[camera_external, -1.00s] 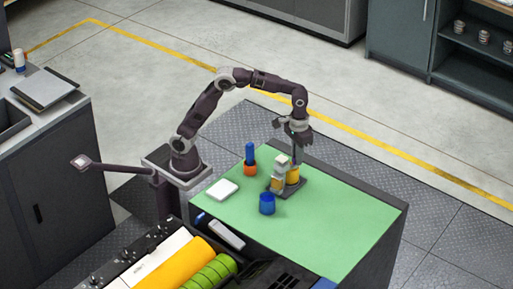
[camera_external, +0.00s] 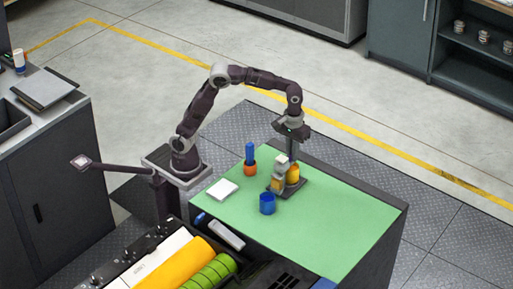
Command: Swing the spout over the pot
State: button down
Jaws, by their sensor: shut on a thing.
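The spout cannot be picked out clearly at this size. A blue pot (camera_external: 267,204) stands on the green surface in front of the unit, to its lower left. My gripper (camera_external: 291,153) points down at the top of the unit, shut on a part of it that looks like the spout; the fingers hide the grip itself.
A blue bottle with an orange base (camera_external: 250,160) stands left of the unit. A white pad (camera_external: 222,190) lies further left. The green mat (camera_external: 330,228) is clear to the right and front. Orange and green rolls (camera_external: 210,272) lie at the bottom.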

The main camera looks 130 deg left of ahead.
jog(key=shift+r, duration=0.1)
jog(key=c, duration=1.5)
grip_release()
notch_tip(320, 180, up, 6)
jog(key=shift+r, duration=0.5)
